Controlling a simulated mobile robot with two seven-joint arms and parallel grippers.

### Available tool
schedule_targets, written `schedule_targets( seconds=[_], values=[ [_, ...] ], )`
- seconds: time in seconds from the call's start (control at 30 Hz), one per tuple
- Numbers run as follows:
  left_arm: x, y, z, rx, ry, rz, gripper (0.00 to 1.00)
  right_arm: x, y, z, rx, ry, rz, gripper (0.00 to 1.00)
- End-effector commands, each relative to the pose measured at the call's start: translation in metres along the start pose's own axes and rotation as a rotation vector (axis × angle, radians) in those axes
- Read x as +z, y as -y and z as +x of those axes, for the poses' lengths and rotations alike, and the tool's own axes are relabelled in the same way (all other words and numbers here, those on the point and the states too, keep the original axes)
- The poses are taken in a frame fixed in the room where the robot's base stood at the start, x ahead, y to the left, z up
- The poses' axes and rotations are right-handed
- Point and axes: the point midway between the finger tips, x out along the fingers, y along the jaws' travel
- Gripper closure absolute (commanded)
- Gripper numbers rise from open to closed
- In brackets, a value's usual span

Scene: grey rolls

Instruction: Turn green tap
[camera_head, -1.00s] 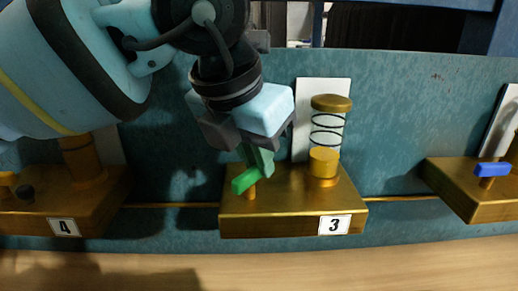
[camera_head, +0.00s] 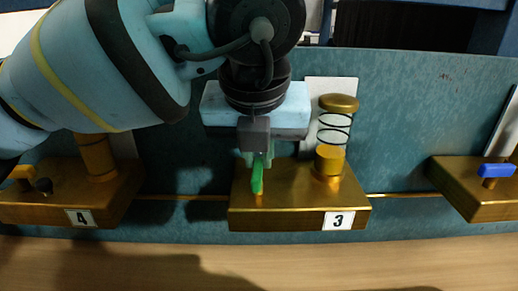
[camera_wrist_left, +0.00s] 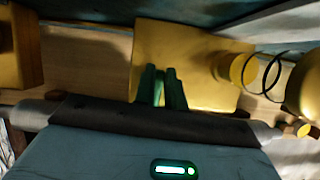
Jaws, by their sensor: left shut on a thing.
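The green tap (camera_head: 257,177) is on the brass block labelled 3 (camera_head: 290,208). Its handle now points toward the front of the block. My left gripper (camera_head: 256,158) is above the tap and shut on its handle. In the left wrist view, the green fingers of my left gripper (camera_wrist_left: 162,88) reach over the brass block (camera_wrist_left: 190,50); the handle between them is hard to make out. My right gripper is not in view.
A brass cylinder with black rings (camera_head: 334,130) stands on block 3, right of the tap. Block 4 (camera_head: 60,195) is at the left, and a block with a blue tap (camera_head: 497,170) is at the right. A teal panel (camera_head: 400,120) stands behind, and the wooden surface (camera_head: 400,262) in front is clear.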

Motion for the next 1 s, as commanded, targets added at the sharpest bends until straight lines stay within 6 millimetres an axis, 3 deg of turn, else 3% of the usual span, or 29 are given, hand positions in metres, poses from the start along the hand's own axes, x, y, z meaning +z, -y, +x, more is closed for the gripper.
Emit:
schedule_targets(
  seconds=[0.4, 0.43, 0.6, 0.87, 1.0],
  values=[
    [0.002, 0.0, -0.002, 0.0, 0.005, -0.009, 1.0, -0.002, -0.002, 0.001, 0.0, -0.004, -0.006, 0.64],
    [0.002, 0.0, -0.002, 0.0, 0.005, -0.009, 0.86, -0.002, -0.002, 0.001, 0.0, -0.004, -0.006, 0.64],
    [0.001, 0.0, -0.001, 0.001, 0.003, -0.008, 0.66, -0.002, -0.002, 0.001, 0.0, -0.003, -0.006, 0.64],
    [0.001, 0.0, -0.001, 0.002, 0.002, -0.006, 0.66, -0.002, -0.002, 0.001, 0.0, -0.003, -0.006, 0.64],
    [0.001, 0.0, -0.012, 0.0, 0.003, -0.006, 0.66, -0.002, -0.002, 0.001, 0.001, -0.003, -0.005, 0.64]
  ],
)
